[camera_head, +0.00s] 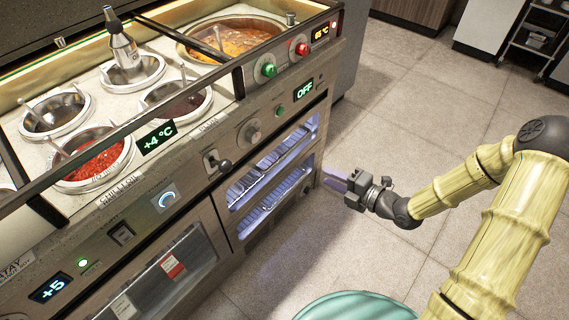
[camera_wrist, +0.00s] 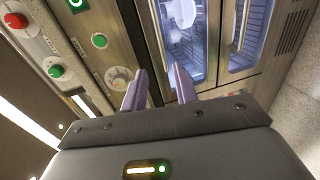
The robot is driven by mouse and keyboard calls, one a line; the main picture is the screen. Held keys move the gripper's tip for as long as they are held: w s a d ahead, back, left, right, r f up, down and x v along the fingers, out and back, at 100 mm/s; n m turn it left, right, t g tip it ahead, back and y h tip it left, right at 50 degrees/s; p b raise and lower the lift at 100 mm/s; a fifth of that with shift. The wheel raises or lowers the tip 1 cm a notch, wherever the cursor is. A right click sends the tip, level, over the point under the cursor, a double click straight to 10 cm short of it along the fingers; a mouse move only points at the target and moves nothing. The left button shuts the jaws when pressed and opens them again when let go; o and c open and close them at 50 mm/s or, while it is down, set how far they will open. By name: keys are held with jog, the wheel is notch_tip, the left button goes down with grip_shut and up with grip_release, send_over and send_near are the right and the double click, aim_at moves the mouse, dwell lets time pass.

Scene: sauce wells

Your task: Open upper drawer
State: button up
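The upper drawer (camera_head: 273,160) is a lit, blue-glowing glass front below the control panel on the right part of the counter. It looks shut. The lower drawer (camera_head: 272,200) is right under it and also looks shut. In the wrist view the upper drawer (camera_wrist: 183,40) is beyond the fingertips, with the lower drawer (camera_wrist: 252,30) to its right. My gripper (camera_head: 333,180) is beside the drawers' right end, apart from them as far as I can tell. In the wrist view my gripper (camera_wrist: 160,70) has its two lavender fingers spread with nothing between them.
Sauce wells fill the counter top. A teal round seat (camera_head: 355,306) stands at the bottom. The tiled floor (camera_head: 400,90) to the right is clear.

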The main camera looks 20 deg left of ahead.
aim_at(286, 156)
jog(key=shift+a, duration=0.15)
jog(key=b+x, duration=0.4)
jog(key=x, duration=1.3)
jog(key=shift+w, duration=0.15)
grip_shut()
